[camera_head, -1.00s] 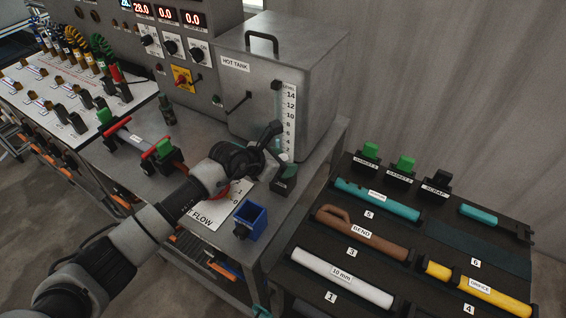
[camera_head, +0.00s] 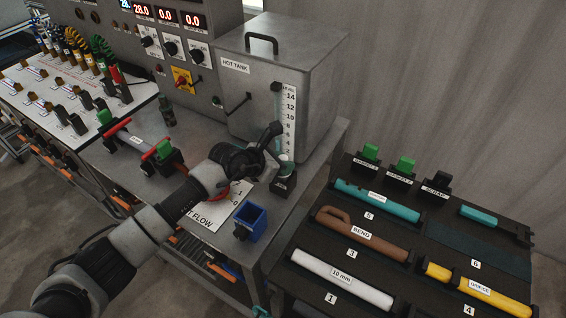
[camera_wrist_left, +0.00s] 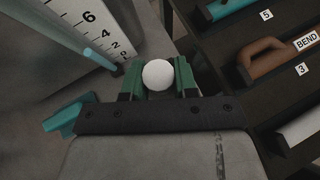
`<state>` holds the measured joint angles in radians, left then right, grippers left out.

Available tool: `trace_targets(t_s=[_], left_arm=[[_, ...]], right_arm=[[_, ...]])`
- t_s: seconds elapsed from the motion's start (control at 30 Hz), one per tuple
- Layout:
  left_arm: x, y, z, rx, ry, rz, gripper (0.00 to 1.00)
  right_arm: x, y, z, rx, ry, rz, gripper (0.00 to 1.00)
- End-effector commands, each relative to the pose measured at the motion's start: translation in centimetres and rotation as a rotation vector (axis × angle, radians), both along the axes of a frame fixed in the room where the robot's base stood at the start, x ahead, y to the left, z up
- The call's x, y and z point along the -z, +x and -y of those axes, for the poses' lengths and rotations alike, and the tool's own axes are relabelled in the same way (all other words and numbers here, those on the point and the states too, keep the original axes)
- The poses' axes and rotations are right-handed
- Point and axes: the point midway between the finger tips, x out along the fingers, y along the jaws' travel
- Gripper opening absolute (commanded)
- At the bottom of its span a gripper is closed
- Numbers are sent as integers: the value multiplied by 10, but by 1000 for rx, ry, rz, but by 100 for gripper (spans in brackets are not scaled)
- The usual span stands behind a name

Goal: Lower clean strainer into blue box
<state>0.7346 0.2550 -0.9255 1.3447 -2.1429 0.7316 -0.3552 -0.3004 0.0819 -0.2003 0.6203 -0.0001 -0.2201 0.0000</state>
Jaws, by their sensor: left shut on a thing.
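My left gripper (camera_head: 280,156) is over the right end of the metal bench, in front of the hot tank. In the left wrist view its green-padded fingers (camera_wrist_left: 158,78) are closed on a white round-ended thing (camera_wrist_left: 158,74), seen end-on. This may be the strainer; no mesh shows. In the head view a pale part of it (camera_head: 286,169) shows just above a small dark labelled holder (camera_head: 284,184); I cannot tell whether they touch. The open-topped blue box (camera_head: 251,222) stands at the bench's front edge, nearer than the gripper and to its left. My right gripper is out of view.
The hot tank (camera_head: 272,85) with its level scale (camera_head: 289,115) stands close behind the gripper. A dark rack (camera_head: 345,235) of labelled pipe pieces is to the right. A red-ended pipe section (camera_head: 137,143) is on the bench at left.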

Motion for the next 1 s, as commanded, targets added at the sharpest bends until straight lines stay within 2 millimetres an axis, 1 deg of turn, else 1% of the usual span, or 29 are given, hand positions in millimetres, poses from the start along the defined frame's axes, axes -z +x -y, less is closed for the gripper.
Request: trace_targets(t_s=[0.13,0.23,0.37,1.0], left_arm=[[-8,0,0,1,0,1,0],[-6,0,0,1,0,1,0],[-11,0,0,0,0,2,0],[-87,0,0,0,0,2,0]], right_arm=[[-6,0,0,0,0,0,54],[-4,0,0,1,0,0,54],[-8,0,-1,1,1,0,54],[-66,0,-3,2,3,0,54]])
